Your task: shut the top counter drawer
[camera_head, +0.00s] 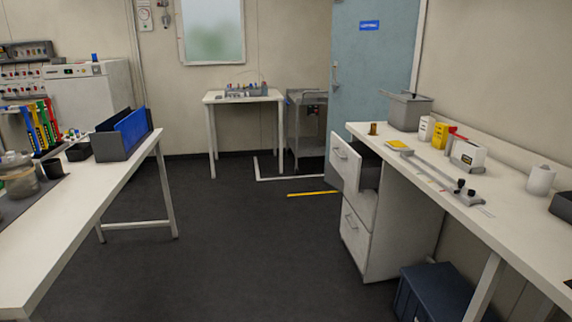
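The top counter drawer (345,163) is at the right, under the far end of the right-hand counter (464,217). It is pulled out, with its white front standing clear of the cabinet and a dark gap behind it. A handle (340,153) is on its front. The lower drawer (355,236) below it looks flush with the cabinet and has its own handle (350,221). Neither of my grippers shows in the head view, so nothing of mine touches the drawer.
A long white bench (92,209) runs along the left with a blue-and-grey rack (131,132). Dark floor (262,250) between bench and counter is clear. A blue bin (440,292) stands under the counter. A small table (243,98) and a grey cart (306,125) stand at the back.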

